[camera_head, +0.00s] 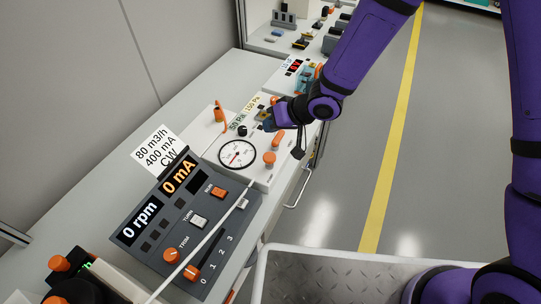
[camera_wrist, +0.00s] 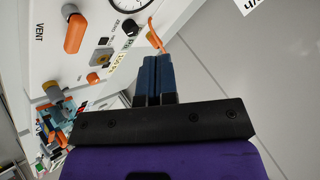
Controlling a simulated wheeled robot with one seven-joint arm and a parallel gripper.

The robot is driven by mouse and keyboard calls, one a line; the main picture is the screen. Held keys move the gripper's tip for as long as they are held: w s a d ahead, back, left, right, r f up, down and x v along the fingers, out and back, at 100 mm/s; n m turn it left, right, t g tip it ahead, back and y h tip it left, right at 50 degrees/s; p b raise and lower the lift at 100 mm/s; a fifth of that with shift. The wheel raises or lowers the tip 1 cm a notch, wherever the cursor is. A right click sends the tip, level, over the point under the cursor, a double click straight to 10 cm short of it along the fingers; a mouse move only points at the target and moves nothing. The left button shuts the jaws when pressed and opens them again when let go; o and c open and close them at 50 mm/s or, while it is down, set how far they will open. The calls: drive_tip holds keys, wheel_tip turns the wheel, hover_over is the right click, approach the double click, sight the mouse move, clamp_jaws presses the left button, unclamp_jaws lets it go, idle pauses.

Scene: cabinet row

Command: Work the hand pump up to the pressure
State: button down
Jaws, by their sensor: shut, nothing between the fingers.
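The white pump panel (camera_head: 212,153) carries a round dial gauge (camera_head: 238,154); its needle is too small to read surely. An orange upright handle (camera_head: 219,112) stands at the panel's far left. An orange lever (camera_head: 278,139) and an orange knob (camera_head: 270,158) sit on the right side. In the wrist view an orange lever (camera_wrist: 75,33) lies beside the word VENT, and a thin orange piece (camera_wrist: 155,36) shows just beyond the fingertips. My gripper (camera_head: 270,124) is over the panel's far part, shut and empty. Its blue fingers (camera_wrist: 152,60) are together; contact cannot be told.
A pressure label (camera_head: 245,113) stands near the gripper. A dark control box (camera_head: 185,220) with displays and orange knobs is nearer, with a white card (camera_head: 160,148) behind it. More instruments (camera_head: 300,40) stand farther along the bench. The floor (camera_head: 345,170) to the right is clear.

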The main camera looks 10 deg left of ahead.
sight(266, 154)
drive_tip(key=shift+f, duration=4.4)
drive_tip(key=shift+f, duration=0.1)
drive_tip(key=shift+f, duration=0.3)
drive_tip(key=shift+f, duration=1.05)
drive_tip(key=shift+r, duration=1.5)
drive_tip(key=shift+r, duration=2.5)
